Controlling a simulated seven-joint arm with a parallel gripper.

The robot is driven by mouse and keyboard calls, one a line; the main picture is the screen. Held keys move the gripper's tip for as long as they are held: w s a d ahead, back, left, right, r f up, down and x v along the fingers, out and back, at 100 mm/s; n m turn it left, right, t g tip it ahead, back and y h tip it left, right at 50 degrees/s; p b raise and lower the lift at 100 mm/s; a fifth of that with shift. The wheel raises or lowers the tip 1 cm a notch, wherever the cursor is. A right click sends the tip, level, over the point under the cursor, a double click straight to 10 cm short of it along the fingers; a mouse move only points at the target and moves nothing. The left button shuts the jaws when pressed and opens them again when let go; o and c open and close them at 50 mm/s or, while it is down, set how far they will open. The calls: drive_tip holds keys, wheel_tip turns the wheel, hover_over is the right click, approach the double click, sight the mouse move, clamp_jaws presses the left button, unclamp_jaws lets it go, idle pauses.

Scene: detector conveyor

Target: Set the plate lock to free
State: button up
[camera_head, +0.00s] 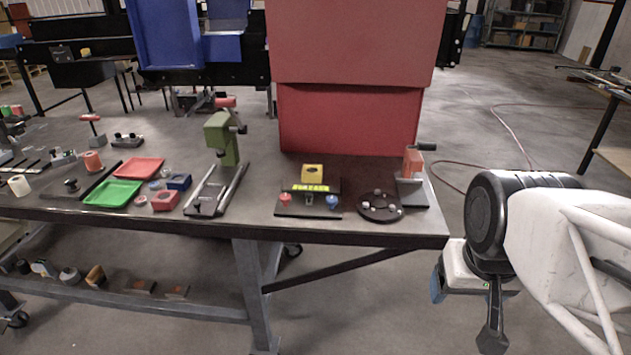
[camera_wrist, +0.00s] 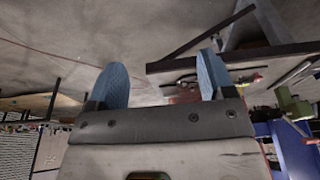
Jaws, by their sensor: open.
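A dark round plate (camera_head: 380,208) with several small pale pieces on it lies near the right front edge of the workbench (camera_head: 130,205) in the head view. I cannot make out for certain which part is the plate lock or how it is set. An orange block on a grey slanted base (camera_head: 412,192) stands just right of the plate. My gripper (camera_head: 465,312) hangs off the bench's right end, lower than its top, apart from everything. In the wrist view my gripper (camera_wrist: 163,76) shows two spread blue fingers with nothing between them.
A station with a yellow block (camera_head: 312,173) and red and blue knobs stands left of the plate. A large red housing (camera_head: 350,120) rises behind. A green press (camera_head: 222,135) and red and green trays (camera_head: 113,193) stand further left.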

drive_tip(key=shift+w+a+r, duration=0.15)
drive_tip(key=shift+w+r, duration=0.05)
drive_tip(key=shift+w, duration=0.3)
drive_tip(key=c, duration=0.5)
drive_tip(key=shift+o, duration=0.2)
drive_tip(key=m+g, duration=0.3)
hover_over(309, 193)
drive_tip(key=f, duration=0.8)
drive_tip(key=shift+d+f, duration=0.1)
drive_tip(key=shift+d, duration=0.15)
drive_tip(key=shift+w+a+f, duration=0.15)
drive_tip(key=shift+a, duration=0.1)
drive_tip(key=shift+f, duration=0.15)
drive_tip(key=shift+f, duration=3.75)
